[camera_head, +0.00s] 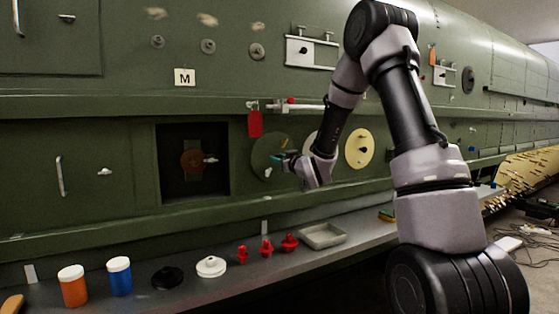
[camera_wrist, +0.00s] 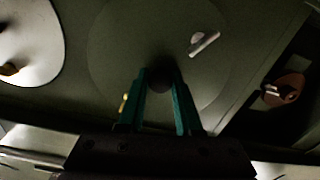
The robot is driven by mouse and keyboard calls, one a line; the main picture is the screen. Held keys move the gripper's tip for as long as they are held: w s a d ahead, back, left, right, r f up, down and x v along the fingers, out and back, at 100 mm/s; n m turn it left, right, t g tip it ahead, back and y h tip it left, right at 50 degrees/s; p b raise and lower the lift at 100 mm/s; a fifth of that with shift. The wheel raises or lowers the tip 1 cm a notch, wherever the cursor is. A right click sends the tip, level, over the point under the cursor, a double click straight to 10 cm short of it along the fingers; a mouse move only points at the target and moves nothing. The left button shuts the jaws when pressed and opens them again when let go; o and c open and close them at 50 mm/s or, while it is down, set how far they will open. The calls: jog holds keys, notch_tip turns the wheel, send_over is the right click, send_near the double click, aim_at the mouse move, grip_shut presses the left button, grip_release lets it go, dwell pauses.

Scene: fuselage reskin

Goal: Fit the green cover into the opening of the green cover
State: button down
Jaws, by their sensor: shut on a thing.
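The green cover (camera_head: 264,150) is a round dark green disc, seen in the head view against the green fuselage wall, right of a square dark opening (camera_head: 170,188). My gripper (camera_head: 278,159) reaches it from the right. In the wrist view the green cover (camera_wrist: 118,45) fills the middle, with a small light handle on its face. My gripper's teal fingers (camera_wrist: 163,85) are shut on a dark knob near its centre. I cannot tell whether the cover touches the wall. Inside the opening is a reddish-brown round part (camera_head: 192,162) with a light handle, also at the wrist view's right (camera_wrist: 283,90).
A white disc (camera_head: 309,145) partly behind my arm and a yellow disc (camera_head: 360,149) are to the right. A red tag (camera_head: 255,124) hangs above the green cover. The shelf below holds an orange jar (camera_head: 73,289), a blue jar (camera_head: 120,280), red parts and a grey tray (camera_head: 322,237).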

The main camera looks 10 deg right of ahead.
jog(key=shift+x, duration=0.9)
jog(key=c, duration=0.5)
grip_release()
jog(key=shift+v, duration=2.55)
jog(key=s+d+r+m+g+h, duration=0.2)
jog(key=s+d+r+m+h, duration=0.15)
jog(key=s, duration=0.25)
jog(key=s+d+r+m+g+h, duration=0.2)
jog(key=s+d+r, duration=0.15)
jog(key=s, duration=0.25)
jog(key=s+m+g, duration=0.1)
jog(key=s+g, duration=0.1)
jog(key=s, duration=0.7)
jog(key=s+a+m+g+y, duration=0.1)
jog(key=s+m+g, duration=0.1)
jog(key=s, duration=0.6)
jog(key=s+m+g+y, duration=0.1)
jog(key=s+g, duration=0.1)
jog(key=s, duration=0.7)
jog(key=shift+s+a, duration=0.3)
jog(key=shift+a, duration=0.05)
